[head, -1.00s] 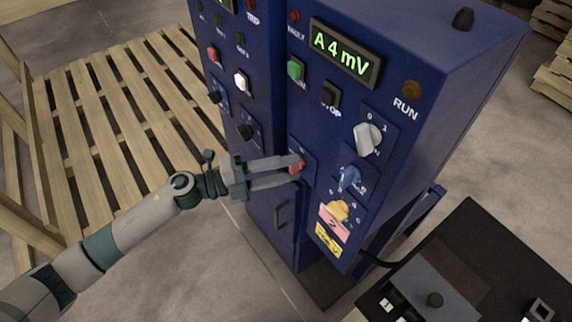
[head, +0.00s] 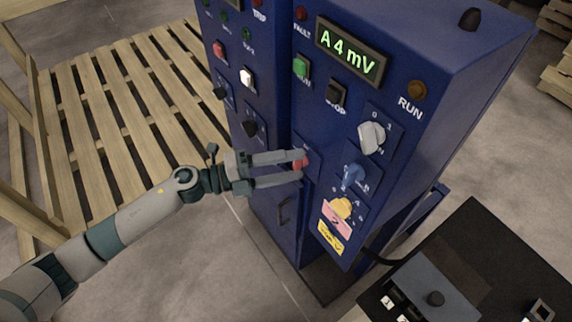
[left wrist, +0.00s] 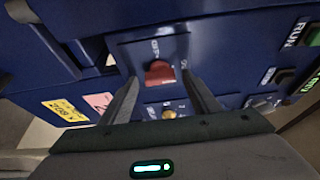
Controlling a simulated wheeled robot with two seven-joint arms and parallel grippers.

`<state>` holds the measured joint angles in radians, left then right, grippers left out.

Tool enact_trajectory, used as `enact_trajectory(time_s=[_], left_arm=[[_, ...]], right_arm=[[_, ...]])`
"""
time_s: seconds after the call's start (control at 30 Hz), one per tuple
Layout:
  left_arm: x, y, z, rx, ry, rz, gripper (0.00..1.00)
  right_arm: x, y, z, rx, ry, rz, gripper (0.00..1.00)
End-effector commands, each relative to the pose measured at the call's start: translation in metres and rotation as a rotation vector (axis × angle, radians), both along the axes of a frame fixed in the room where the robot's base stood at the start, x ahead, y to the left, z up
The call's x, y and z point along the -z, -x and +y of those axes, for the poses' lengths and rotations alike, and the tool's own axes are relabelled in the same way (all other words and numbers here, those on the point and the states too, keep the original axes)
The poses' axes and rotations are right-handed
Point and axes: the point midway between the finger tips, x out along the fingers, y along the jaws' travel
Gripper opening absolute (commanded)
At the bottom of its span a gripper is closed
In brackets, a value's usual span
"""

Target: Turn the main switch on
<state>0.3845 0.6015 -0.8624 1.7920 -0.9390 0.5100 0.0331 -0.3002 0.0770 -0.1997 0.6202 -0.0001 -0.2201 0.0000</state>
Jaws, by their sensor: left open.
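A red rotary knob (head: 300,164) sits on a dark square plate on the blue cabinet's front. In the left wrist view the red knob (left wrist: 160,72) shows between my finger tips; the small lettering around it is too blurred to read. My left gripper (head: 302,167) is open with its fingers at the red knob, one above and one below it in the head view. In the left wrist view my left gripper (left wrist: 161,86) has a finger on each side of the knob; contact cannot be told. My right gripper is not in view.
A wooden pallet (head: 115,100) lies left. A dark console (head: 480,240) stands front right.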

Motion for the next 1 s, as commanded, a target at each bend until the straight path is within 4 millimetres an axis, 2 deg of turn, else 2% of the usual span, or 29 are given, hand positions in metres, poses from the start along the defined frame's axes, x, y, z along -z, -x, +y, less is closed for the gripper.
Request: enact_trajectory(time_s=[0.27, 0.47, 0.67, 1.0], left_arm=[[0.0, 0.0, 0.002, -0.001, 0.001, 0.0, 0.56], [0.002, 0.004, 0.017, -0.001, 0.0, 0.001, 0.56], [0.005, 0.011, 0.047, -0.002, -0.002, 0.0, 0.56], [0.005, 0.027, 0.114, -0.001, -0.003, 0.001, 0.56]], right_arm=[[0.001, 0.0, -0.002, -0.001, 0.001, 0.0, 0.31], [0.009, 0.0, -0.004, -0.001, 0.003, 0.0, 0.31], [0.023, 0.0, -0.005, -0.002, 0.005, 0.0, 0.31], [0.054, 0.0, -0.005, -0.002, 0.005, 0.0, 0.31]])
